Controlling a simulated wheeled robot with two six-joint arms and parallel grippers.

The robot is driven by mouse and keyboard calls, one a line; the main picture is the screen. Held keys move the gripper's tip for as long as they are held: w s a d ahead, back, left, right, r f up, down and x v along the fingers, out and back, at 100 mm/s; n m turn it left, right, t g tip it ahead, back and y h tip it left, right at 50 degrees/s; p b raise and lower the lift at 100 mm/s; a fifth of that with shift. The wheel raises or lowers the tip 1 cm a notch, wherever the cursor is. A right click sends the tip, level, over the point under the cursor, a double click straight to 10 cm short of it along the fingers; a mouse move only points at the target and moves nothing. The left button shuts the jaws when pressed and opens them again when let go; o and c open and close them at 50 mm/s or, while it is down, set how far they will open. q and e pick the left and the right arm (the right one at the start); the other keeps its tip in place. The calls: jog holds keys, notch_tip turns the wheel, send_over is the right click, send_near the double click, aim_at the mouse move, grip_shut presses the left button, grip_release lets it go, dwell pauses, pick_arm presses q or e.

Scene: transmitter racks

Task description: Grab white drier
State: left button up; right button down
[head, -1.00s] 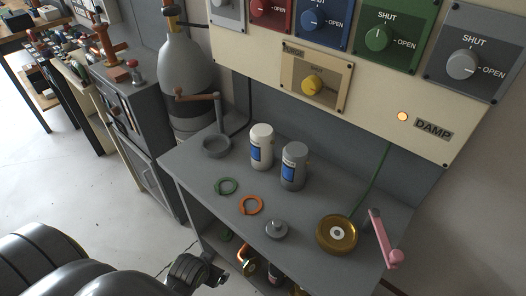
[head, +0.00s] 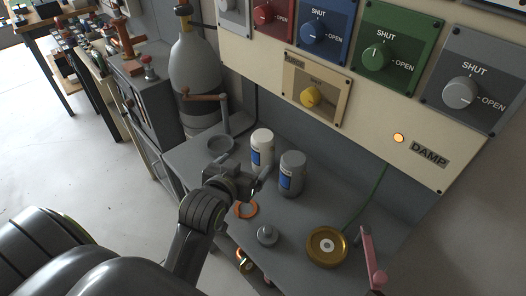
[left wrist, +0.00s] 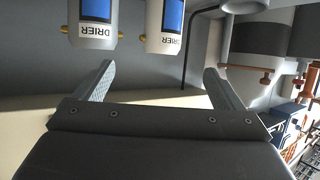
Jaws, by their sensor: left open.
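The white drier (head: 262,146) is a white bottle with a blue label, upright on the grey bench (head: 345,215). The grey drier (head: 292,174), with a similar label, stands just right of it. My left gripper (head: 250,176) is open and empty, in front of the white drier and apart from it. In the left wrist view the picture is upside down. There the white drier (left wrist: 164,28) shows ahead between the spread fingers of my left gripper (left wrist: 160,78), and the grey drier (left wrist: 94,28) is ahead of the left finger. My right gripper is out of view.
An orange ring (head: 246,210), a grey knobbed lid (head: 267,235) and a brass wheel (head: 327,246) lie on the bench. A shallow grey dish (head: 220,144) is at its left end. A cream valve panel (head: 365,115) overhangs behind. A pink lever (head: 371,260) rises at right.

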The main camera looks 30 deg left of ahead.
aim_at(259, 149)
pick_arm(q)
jog(key=p+x, duration=0.1)
jog(key=x, duration=1)
jog(key=shift+f, duration=0.1)
jog(key=shift+w+a+f+p, duration=0.2)
jog(key=shift+w+p, duration=0.25)
jog(key=shift+w, duration=0.1)
jog(key=shift+f+p+x, duration=0.25)
jog(key=shift+p+x, duration=0.15)
jog(key=shift+x, duration=1.75)
jog(key=shift+s+a, duration=0.1)
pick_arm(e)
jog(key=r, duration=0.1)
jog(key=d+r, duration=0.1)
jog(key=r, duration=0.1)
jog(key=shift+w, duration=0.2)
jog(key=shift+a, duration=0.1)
pick_arm(q)
jog(key=shift+r, duration=0.1)
jog(key=c, duration=1.4)
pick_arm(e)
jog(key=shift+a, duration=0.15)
